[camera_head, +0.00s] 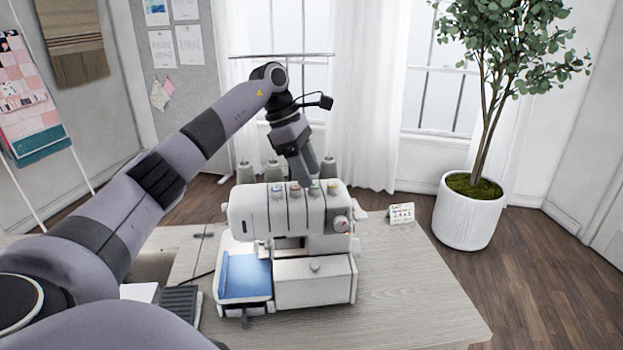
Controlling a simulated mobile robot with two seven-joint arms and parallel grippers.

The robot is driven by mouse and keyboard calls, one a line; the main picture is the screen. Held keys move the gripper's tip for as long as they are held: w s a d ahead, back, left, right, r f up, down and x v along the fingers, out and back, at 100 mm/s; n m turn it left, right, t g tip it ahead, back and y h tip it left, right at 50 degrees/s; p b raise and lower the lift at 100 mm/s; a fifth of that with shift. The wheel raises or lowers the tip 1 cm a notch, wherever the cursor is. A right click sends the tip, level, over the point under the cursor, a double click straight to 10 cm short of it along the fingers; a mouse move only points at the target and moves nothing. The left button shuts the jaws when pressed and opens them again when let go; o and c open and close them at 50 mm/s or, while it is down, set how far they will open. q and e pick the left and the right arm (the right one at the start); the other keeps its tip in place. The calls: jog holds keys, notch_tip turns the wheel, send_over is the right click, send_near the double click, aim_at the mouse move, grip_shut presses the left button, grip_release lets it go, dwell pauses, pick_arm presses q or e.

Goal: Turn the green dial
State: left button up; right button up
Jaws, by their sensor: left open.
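A white sewing machine (255,215) stands on the table, with a row of small coloured dials along its top front edge. The green dial (314,188) is the third from the left, between a red dial (295,188) and a yellow dial (333,186). My left gripper (308,180) reaches down from above, behind and just over the row, close to the green dial. Its jaws are open, but the fingers look small and partly overlap the machine's top. I cannot tell whether they touch the dial. My right gripper is not in view.
Thread spools (329,167) stand behind the machine, close to my left gripper. A small card (401,213) stands on the table (420,290) to the right. A potted tree (468,215) stands on the floor beyond.

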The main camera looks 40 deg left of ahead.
aim_at(314, 190)
pick_arm(q)
jog(key=shift+x, duration=1.4)
grip_shut()
jog(key=n, duration=0.2)
jog(key=n+t+y, duration=0.1)
jog(key=n, duration=0.2)
jog(key=shift+s+d+n+t, duration=0.1)
jog(key=shift+d+n+t, duration=0.05)
jog(key=shift+n+t, duration=0.15)
jog(key=n+y, duration=0.1)
jog(key=n, duration=0.2)
jog(key=n+y, duration=0.1)
jog(key=n, duration=0.2)
jog(key=shift+d+t+y, duration=0.15)
jog(key=shift+t+y, duration=0.15)
jog(key=shift+t, duration=0.1)
